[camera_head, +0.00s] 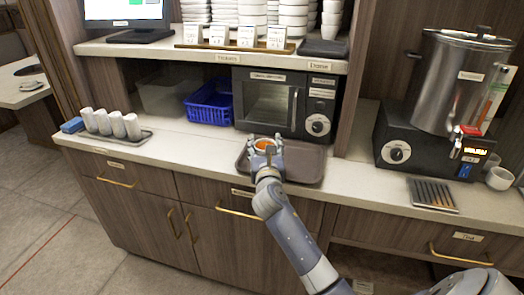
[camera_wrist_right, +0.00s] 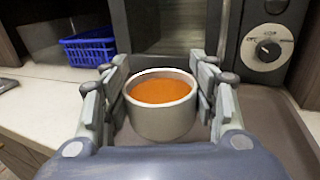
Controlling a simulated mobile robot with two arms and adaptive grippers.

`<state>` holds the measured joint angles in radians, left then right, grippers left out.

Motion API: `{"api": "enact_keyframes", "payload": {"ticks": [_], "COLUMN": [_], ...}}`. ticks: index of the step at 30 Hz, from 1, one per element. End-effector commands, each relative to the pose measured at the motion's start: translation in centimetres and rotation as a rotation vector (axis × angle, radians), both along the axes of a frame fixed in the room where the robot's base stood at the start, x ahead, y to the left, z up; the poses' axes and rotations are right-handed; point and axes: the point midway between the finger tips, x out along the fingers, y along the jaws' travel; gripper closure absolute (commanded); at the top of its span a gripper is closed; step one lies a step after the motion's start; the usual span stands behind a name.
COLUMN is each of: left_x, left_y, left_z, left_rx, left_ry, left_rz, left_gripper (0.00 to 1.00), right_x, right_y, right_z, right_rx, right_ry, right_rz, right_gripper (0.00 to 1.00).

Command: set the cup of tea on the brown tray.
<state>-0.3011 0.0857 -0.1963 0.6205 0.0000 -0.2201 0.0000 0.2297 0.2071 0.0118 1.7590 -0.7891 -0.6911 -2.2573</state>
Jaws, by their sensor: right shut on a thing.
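The cup of tea (camera_wrist_right: 161,118) is a pale metallic cup filled with orange-brown liquid. My right gripper (camera_wrist_right: 160,100) is shut on it, with a finger on each side, and the cup looks upright. In the head view the cup (camera_head: 265,145) and the right gripper (camera_head: 266,150) are over the left part of the brown tray (camera_head: 306,165). The tray also shows in the right wrist view (camera_wrist_right: 270,115). The gripper hides part of the tray, and I cannot tell whether the cup's base touches it. My left gripper is not in view.
A microwave (camera_head: 275,103) stands right behind the tray, with a blue basket (camera_head: 208,104) to its left. A tray of white rolled items (camera_head: 110,124) lies at the counter's left. A large steel urn (camera_head: 450,80) stands at right.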

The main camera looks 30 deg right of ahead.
Motion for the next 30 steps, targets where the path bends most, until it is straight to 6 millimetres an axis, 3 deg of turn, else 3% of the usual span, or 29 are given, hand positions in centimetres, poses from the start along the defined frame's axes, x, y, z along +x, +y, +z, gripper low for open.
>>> {"api": "enact_keyframes", "payload": {"ticks": [3, 7, 11, 18, 29, 30], "left_x": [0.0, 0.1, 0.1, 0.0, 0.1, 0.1], "left_y": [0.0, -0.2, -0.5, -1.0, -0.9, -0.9], "left_z": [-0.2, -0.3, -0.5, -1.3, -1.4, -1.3], "left_rx": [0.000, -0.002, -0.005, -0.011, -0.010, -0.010], "left_ry": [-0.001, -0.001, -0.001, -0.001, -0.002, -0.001], "left_rz": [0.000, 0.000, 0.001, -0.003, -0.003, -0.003], "left_gripper": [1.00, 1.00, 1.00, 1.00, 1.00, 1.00], "right_x": [2.0, 3.1, 3.3, 3.2, 3.2, 3.2], "right_y": [-0.5, -0.7, -0.7, -0.7, -0.7, -0.7], "right_z": [-0.1, -0.2, -0.9, -4.0, -4.2, -4.2], "right_rx": [0.001, 0.000, 0.001, 0.002, -0.002, -0.001], "right_ry": [-0.002, -0.002, -0.001, 0.001, 0.000, 0.001], "right_rz": [-0.001, 0.000, 0.001, 0.001, 0.002, 0.001], "right_gripper": [0.76, 0.76, 0.76, 0.76, 0.76, 0.37]}}
